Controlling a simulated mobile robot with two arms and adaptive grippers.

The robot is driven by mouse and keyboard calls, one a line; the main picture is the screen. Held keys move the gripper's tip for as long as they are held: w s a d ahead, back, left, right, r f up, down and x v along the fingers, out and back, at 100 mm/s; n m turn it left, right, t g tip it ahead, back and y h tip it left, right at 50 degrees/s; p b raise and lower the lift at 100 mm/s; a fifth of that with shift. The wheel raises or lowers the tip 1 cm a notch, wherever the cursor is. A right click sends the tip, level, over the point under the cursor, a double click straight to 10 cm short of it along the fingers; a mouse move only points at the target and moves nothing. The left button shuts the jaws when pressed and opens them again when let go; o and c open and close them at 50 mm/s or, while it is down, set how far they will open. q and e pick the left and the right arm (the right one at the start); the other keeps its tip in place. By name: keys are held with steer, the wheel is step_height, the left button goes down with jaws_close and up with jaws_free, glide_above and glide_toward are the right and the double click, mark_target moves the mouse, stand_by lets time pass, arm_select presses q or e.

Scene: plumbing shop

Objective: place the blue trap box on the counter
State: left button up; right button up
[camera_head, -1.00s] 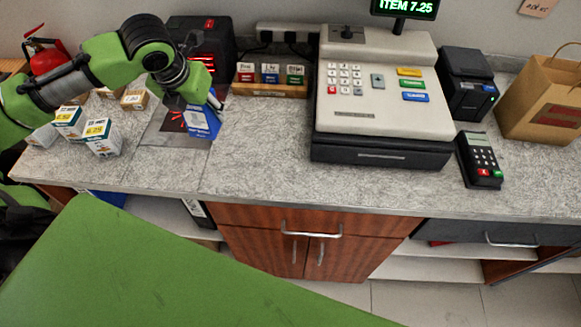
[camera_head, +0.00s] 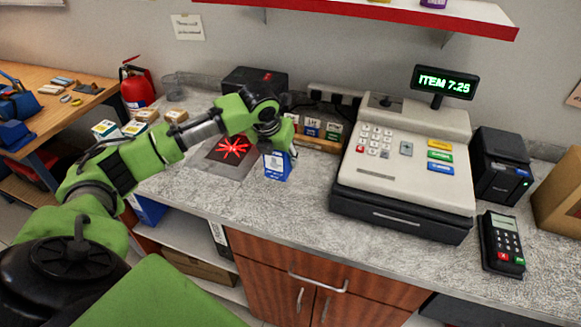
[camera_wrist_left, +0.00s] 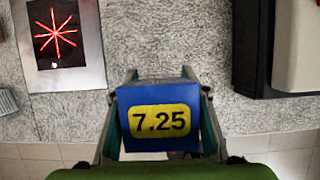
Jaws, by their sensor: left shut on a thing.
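The blue trap box (camera_head: 278,165) is in my left gripper (camera_head: 281,150), to the right of the scanner plate, over the counter (camera_head: 290,212). In the left wrist view the box (camera_wrist_left: 160,95) shows a yellow 7.25 label between the two fingers of the left gripper (camera_wrist_left: 159,85), which is shut on it. The box looks upright in the head view. I cannot tell whether its bottom touches the counter. The register display (camera_head: 445,82) reads ITEM 7.25. My right gripper is not in view.
The scanner plate with a red star pattern (camera_head: 232,149) lies left of the box. The cash register (camera_head: 405,165) and card terminal (camera_head: 501,243) stand to the right. Small boxes (camera_head: 104,129) are at the left end. The counter between box and register is clear.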

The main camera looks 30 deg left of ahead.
mark_target(278, 158)
arm_select(q)
steer(key=w+f, duration=0.2)
steer(key=f, duration=0.1)
steer(key=w+f, duration=0.1)
steer(key=shift+w+d+f+p, duration=0.1)
steer(key=shift+d+f+p, duration=0.05)
steer(key=shift+d+p, duration=0.2)
steer(key=shift+w+f, duration=0.25)
steer(key=shift+f, duration=0.2)
step_height(278, 158, down, 3)
steer(key=shift+r+p, duration=0.1)
steer(key=shift+p, duration=0.4)
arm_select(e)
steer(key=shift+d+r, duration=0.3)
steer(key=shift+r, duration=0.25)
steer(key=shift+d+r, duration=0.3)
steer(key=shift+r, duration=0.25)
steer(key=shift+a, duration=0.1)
arm_select(q)
steer(key=o, duration=1.2)
steer(key=shift+f, duration=0.2)
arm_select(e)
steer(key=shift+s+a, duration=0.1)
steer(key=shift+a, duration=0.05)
arm_select(q)
steer(key=shift+o, duration=0.2)
steer(key=shift+r, duration=0.1)
